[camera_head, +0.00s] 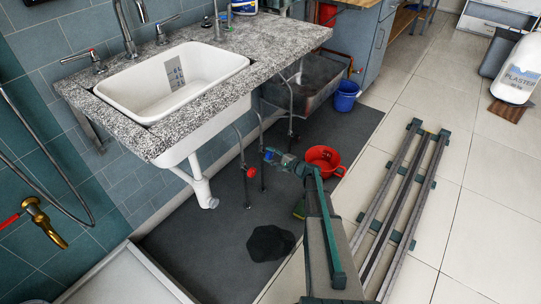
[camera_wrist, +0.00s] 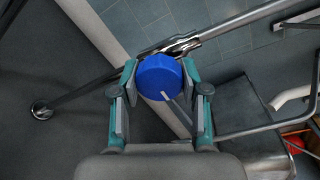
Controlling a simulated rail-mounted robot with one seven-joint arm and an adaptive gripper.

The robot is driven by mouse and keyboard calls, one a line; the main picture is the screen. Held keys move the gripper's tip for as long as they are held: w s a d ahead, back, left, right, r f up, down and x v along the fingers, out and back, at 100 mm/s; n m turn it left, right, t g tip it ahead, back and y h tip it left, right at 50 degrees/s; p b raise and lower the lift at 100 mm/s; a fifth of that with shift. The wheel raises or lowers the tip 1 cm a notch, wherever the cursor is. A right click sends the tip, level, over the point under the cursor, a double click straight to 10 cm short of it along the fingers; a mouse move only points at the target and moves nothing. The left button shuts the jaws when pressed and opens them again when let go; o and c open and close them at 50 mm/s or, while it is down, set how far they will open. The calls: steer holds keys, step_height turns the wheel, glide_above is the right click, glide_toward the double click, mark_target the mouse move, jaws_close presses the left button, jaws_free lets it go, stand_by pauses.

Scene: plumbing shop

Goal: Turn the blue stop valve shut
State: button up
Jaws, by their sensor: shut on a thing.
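The blue stop valve (camera_wrist: 160,77) shows in the wrist view as a round blue knob with a pale mark at its lower edge. It sits in front of a metal pipe fitting. My gripper (camera_wrist: 159,74) has one teal finger on each side of the knob and is shut on it. In the head view my gripper (camera_head: 277,157) is low under the sink counter, at the thin upright pipes. Only a small bit of the blue valve (camera_head: 268,155) shows there, the rest hidden by the fingers.
A red valve (camera_head: 250,172) is on a pipe left of my gripper. A red bucket (camera_head: 325,158) stands close on the right, with a blue bucket (camera_head: 346,94) behind. The sink counter (camera_head: 287,38) overhangs the pipes. A dark puddle (camera_head: 270,243) lies on the mat.

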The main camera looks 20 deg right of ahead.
steer(key=shift+s, duration=0.1)
steer(key=o, duration=1.2)
steer(key=shift+c, duration=0.2)
steer(key=v, duration=1.2)
